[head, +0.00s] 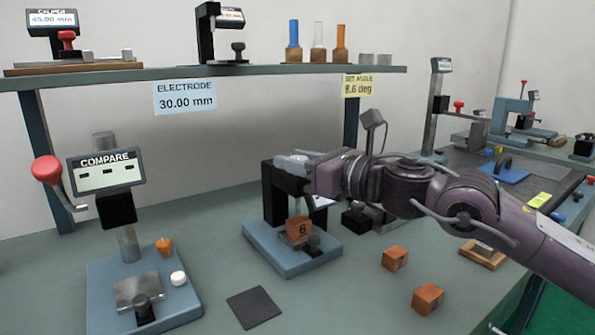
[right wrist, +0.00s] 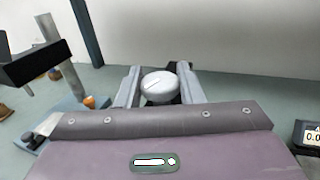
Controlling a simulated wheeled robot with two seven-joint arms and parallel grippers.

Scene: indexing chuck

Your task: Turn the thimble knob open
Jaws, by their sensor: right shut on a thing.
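The thimble knob (right wrist: 158,85) is a pale round cap with a thin dark line on it. In the right wrist view it sits between the two fingers of my right gripper (right wrist: 159,92), which is shut on it. In the head view the right gripper (head: 291,160) is at the top of a black-framed gauge stand (head: 274,190) on a blue base, and the knob is mostly hidden there by the fingers. An orange block marked 6 (head: 298,227) sits low in the stand, below the gripper. My left gripper is not in view.
A comparator stand (head: 128,235) with a red knob is at the left. Loose orange blocks (head: 396,258) (head: 428,298) lie right of the gauge stand. A dark square pad (head: 253,307) lies in front. A shelf (head: 200,73) spans behind.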

